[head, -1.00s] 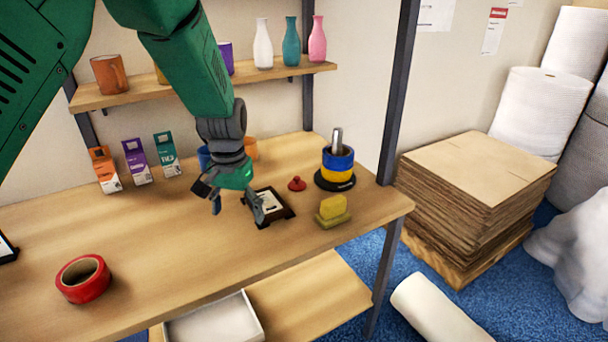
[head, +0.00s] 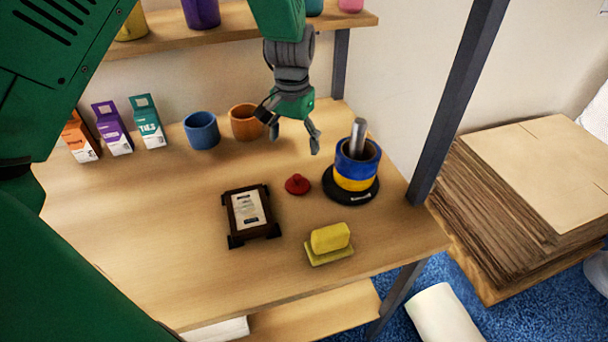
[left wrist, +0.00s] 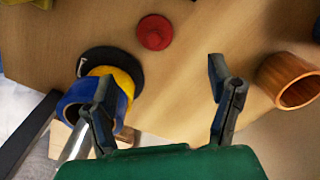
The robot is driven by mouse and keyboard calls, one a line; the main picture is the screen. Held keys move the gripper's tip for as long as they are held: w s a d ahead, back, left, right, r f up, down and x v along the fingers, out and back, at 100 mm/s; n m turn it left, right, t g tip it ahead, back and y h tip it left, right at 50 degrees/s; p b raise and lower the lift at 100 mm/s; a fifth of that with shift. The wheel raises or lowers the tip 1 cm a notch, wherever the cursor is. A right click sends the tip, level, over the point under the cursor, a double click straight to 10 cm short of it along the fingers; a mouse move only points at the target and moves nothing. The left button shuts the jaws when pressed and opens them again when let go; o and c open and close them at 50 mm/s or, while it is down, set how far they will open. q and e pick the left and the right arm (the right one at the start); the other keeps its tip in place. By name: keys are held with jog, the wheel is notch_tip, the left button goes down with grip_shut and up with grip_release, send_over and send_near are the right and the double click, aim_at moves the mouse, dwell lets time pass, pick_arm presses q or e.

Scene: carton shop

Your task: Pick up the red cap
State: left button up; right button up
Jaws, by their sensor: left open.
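My left gripper (head: 294,137) is open and empty, above the table and behind the cap in the head view. In the left wrist view its two fingers (left wrist: 163,95) are spread, and the cap lies beyond their tips, apart from them. My right gripper is not in view.
The blue and yellow tape holder (head: 357,172) with a metal post stands right of the cap. A dark framed card (head: 249,212), a yellow block (head: 330,238), a blue mug (head: 202,131) and an orange mug (head: 244,122) stand around. A post (head: 455,105) rises at the right.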

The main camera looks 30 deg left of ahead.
aim_at(297, 176)
pick_arm(q)
jog(key=f, duration=0.7)
jog(key=shift+w+d, duration=0.2)
jog(key=shift+s+d+f+p, duration=0.1)
jog(key=shift+s+f+p, duration=0.1)
jog(key=shift+f, duration=1.1)
jog(key=shift+s+d+f+p, duration=0.1)
jog(key=shift+f+p, duration=0.05)
jog(key=shift+f, duration=1.15)
jog(key=c, duration=1)
